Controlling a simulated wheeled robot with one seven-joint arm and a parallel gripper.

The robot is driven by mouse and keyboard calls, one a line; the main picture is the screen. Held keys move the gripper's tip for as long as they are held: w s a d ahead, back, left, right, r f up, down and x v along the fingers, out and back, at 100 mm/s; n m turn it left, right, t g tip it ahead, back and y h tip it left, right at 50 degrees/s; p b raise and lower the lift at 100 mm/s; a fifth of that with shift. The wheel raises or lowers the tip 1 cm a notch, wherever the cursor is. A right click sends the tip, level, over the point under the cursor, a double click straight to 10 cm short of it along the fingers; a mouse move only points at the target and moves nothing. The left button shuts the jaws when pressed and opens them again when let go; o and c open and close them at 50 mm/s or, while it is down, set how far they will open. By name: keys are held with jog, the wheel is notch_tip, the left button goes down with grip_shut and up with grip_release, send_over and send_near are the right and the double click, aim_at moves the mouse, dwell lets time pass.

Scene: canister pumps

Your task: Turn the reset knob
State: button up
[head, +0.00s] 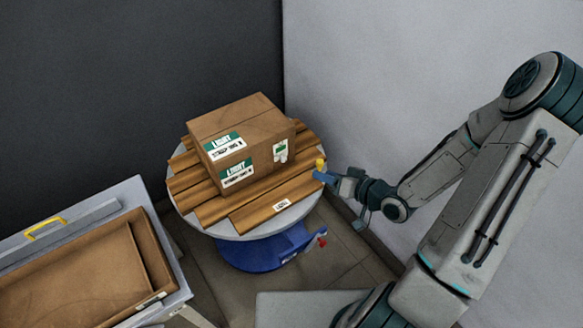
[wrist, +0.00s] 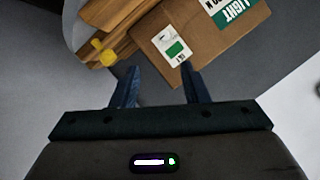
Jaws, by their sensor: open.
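A small yellow knob-like part (head: 320,164) shows at the right edge of the round table, close beside my gripper (head: 322,177). In the wrist view a yellow knob with a lobed shape (wrist: 102,50) is up and left of my fingers, not between them. A small red part (head: 322,241) shows on an arm of the blue base, below the table. No label tells which of these is the reset knob. In the wrist view my gripper (wrist: 159,78) is open and empty, with its blue fingers apart. Contact with the yellow part cannot be told.
A cardboard box (head: 262,160) sits on wooden slats (head: 275,200) on the round grey table (head: 242,234), above the blue base (head: 262,252). A grey bench (head: 168,260) with a brown tray (head: 75,280) is at lower left. Walls stand behind and right.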

aim_at(285, 160)
jog(key=shift+y, duration=0.3)
jog(key=b+x, duration=0.3)
jog(key=x, duration=1.1)
jog(key=shift+r, duration=0.1)
grip_shut()
